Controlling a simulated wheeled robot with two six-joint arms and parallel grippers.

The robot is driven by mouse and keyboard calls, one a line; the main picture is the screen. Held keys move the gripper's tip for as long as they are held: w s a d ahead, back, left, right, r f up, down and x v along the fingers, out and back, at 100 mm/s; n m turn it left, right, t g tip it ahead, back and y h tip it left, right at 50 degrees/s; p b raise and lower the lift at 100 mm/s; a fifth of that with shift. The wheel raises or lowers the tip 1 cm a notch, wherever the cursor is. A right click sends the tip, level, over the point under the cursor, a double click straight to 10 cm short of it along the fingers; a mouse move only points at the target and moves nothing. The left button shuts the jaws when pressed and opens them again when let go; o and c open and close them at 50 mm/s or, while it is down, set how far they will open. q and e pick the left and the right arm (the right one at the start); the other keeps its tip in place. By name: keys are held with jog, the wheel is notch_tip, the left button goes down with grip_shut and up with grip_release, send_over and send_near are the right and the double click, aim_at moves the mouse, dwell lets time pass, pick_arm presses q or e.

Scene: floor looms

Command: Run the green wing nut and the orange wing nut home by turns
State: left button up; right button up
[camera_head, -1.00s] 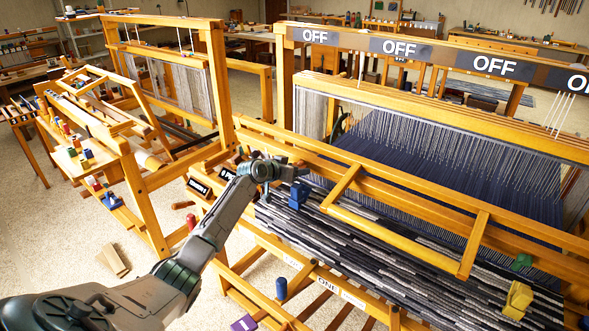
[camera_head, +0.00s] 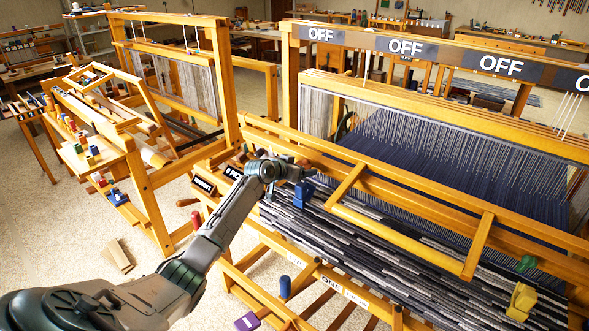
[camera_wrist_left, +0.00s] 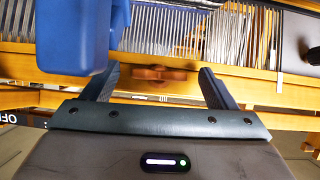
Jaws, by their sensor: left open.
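My left gripper (camera_head: 306,168) is over the front beam of the near loom, beside a blue block. In the left wrist view it is open, its fingers apart. An orange-brown winged piece (camera_wrist_left: 160,74), which looks like the orange wing nut, shows between the fingertips against the wooden beam. I see no finger touching it. A small green piece (camera_head: 525,263), likely the green wing nut, is at the far right of the same loom, above a yellow block. My right gripper is not in view.
The blue block (camera_head: 303,193) is close beside my left gripper and fills the upper left of the wrist view (camera_wrist_left: 75,38). The yellow block (camera_head: 521,300) is at the right. Loom rails (camera_head: 345,187) surround the striped cloth.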

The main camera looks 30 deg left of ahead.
pick_arm(q)
jog(key=b+v, duration=0.2)
jog(key=v, duration=0.8)
jog(key=shift+s, duration=0.3)
